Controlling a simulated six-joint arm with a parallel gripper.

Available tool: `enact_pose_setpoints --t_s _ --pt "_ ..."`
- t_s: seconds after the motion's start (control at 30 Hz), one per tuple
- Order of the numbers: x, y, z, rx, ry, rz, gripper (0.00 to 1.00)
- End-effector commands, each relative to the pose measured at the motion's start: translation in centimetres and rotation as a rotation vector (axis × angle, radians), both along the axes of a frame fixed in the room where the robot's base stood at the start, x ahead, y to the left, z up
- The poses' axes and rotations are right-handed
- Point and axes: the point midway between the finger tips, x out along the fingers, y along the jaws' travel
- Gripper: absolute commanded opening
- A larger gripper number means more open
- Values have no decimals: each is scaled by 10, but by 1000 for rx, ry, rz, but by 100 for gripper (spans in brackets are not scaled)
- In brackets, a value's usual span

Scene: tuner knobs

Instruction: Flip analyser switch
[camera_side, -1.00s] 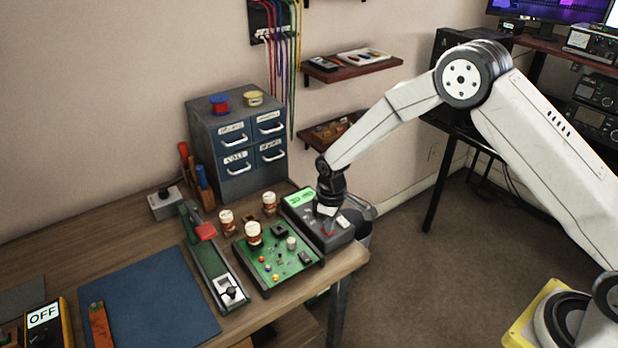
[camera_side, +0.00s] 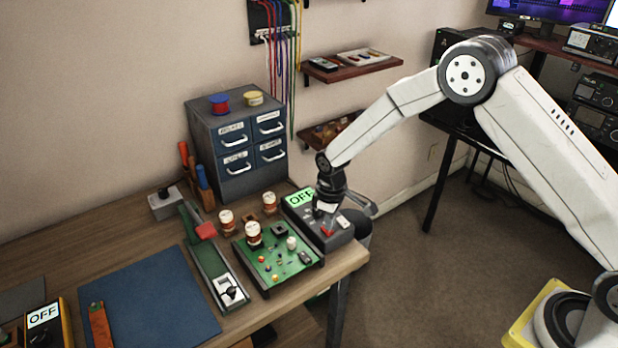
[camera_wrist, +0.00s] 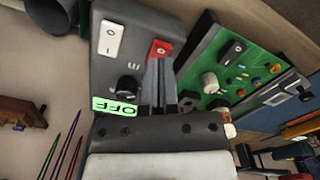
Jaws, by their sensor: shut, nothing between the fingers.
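The display also shows in the wrist view (camera_wrist: 115,107), upside down. A red switch (camera_side: 327,231) and a white switch (camera_side: 343,222) sit on its top face. In the wrist view the red switch (camera_wrist: 160,48) is right at my fingertips, and the white switch (camera_wrist: 111,38) and a black knob (camera_wrist: 127,87) lie to the left. My gripper (camera_wrist: 158,63) is shut and empty; I cannot tell whether it touches the red switch.
A green circuit board (camera_side: 276,262) with small parts lies left of the analyser. Capped jars (camera_side: 254,236) stand close by. A slide unit (camera_side: 215,265), drawer cabinet (camera_side: 240,150) and blue mat (camera_side: 150,295) are further left. A dark bin (camera_side: 362,232) is beyond the bench edge.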

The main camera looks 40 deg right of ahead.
Motion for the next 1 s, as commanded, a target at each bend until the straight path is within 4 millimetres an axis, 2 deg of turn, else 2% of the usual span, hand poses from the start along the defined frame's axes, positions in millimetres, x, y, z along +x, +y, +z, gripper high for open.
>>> enact_pose_setpoints --t_s 1.0 --pt "0 0 54 -1 1 0 0"
